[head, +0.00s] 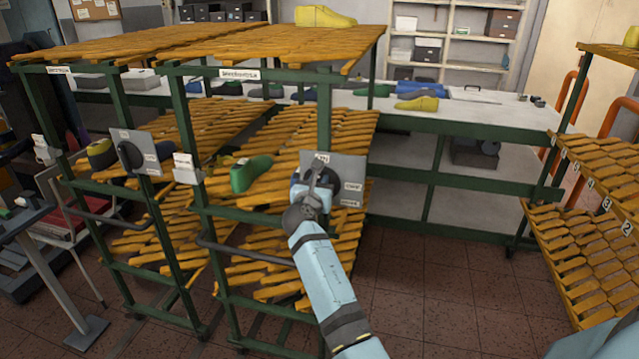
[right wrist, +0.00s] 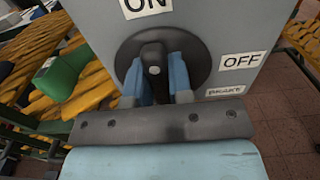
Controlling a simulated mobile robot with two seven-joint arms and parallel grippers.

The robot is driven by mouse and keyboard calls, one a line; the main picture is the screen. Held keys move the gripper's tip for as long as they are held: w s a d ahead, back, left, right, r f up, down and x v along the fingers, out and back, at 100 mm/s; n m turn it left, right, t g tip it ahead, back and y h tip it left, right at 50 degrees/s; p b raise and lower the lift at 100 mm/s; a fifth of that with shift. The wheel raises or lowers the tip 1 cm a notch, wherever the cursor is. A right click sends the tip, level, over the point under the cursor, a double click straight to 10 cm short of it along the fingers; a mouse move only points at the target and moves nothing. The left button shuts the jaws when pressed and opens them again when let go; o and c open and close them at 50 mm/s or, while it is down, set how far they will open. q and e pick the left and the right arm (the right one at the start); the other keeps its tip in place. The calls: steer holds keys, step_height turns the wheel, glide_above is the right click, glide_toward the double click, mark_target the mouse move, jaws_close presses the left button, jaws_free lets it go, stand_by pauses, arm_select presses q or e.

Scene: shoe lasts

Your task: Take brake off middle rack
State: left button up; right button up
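The middle rack (head: 262,211) is a green frame with slatted orange shelves. Its brake plate (head: 345,167) is a grey panel on the front right, marked ON at the top, OFF at the right and BRAKE below; it fills the top of the right wrist view (right wrist: 225,30). A black brake lever (right wrist: 154,62) sits on a round black dial and points up towards ON. My right gripper (head: 313,188) is at the plate, its blue fingers (right wrist: 157,80) on both sides of the lever and seemingly closed on it. My left gripper is not in view.
A similar rack (head: 100,118) with its own brake plate stands at the left. Another rack (head: 590,225) with numbered shelves is at the right. A green shoe last (head: 250,173) lies on the middle rack. Open tiled floor (head: 440,290) lies right of my arm.

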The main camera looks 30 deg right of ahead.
jaws_close()
steer(key=m, duration=0.3)
steer(key=shift+s+d+b, duration=0.15)
steer(key=shift+b, duration=0.15)
steer(key=m+b, duration=0.2)
steer(key=m, duration=0.3)
steer(key=f+m+b, duration=0.1)
steer(key=m+b, duration=0.2)
steer(key=m, duration=0.2)
steer(key=s+m+b, duration=0.1)
steer(key=m+b, duration=0.2)
steer(key=m, duration=0.1)
steer(key=shift+d+f+m, duration=0.25)
steer(key=shift+d+m, duration=0.1)
steer(key=shift+m, duration=0.05)
steer(key=shift+w+b, duration=0.1)
steer(key=shift+b, duration=0.2)
